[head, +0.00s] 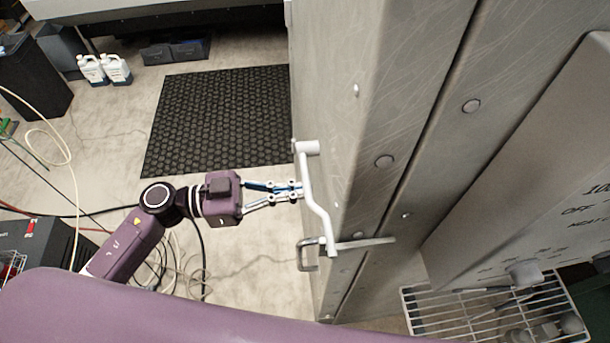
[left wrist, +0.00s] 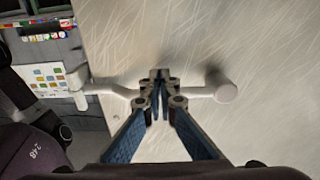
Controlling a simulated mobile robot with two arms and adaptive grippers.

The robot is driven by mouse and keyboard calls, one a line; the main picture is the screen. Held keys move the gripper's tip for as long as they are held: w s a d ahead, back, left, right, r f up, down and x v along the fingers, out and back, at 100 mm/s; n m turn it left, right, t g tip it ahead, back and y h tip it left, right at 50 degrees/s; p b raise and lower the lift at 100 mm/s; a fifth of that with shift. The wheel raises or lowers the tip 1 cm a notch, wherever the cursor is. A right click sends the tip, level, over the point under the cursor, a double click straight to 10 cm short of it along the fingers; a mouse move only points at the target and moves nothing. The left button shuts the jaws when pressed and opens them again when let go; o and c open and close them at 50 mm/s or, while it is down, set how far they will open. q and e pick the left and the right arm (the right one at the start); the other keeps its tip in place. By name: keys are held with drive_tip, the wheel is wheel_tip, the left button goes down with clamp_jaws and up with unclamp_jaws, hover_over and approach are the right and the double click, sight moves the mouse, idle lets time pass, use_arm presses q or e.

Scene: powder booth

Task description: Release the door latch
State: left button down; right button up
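The door latch is a pale bent lever (head: 317,207) on the edge face of a tall grey metal door (head: 325,80). It has a round boss at its upper end, and its lower end is by a metal bracket (head: 365,243). My left gripper (head: 298,189) reaches in from the left, its fingertips at the middle of the lever. In the left wrist view the lever (left wrist: 205,92) runs across the picture, and my left fingertips (left wrist: 160,80) are together in front of it, hiding its middle. They appear lined along the bar, not clamped around it; contact is unclear. My right gripper is out of view.
A grey control box (head: 530,170) and a wire rack (head: 480,310) stand on the right. A black mat (head: 220,120) lies on the floor left of the door. White jugs (head: 105,70) and a dark bin (head: 30,75) stand at upper left; hoses and cables lie at lower left.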

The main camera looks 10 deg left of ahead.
use_arm(q)
drive_tip(key=shift+r+p, duration=2.75)
drive_tip(key=shift+r, duration=2.2)
drive_tip(key=shift+w+a+r, duration=0.15)
drive_tip(key=shift+w+r, duration=0.25)
drive_tip(key=shift+w, duration=0.1)
drive_tip(key=shift+w+a+r, duration=0.25)
drive_tip(key=shift+w+r, duration=0.35)
drive_tip(key=shift+w, duration=0.3)
drive_tip(key=shift+w+a+r, duration=0.25)
drive_tip(key=shift+w+r, duration=0.35)
drive_tip(key=shift+w, duration=0.3)
drive_tip(key=s+v, duration=0.2)
drive_tip(key=v, duration=0.8)
drive_tip(key=shift+d, duration=0.25)
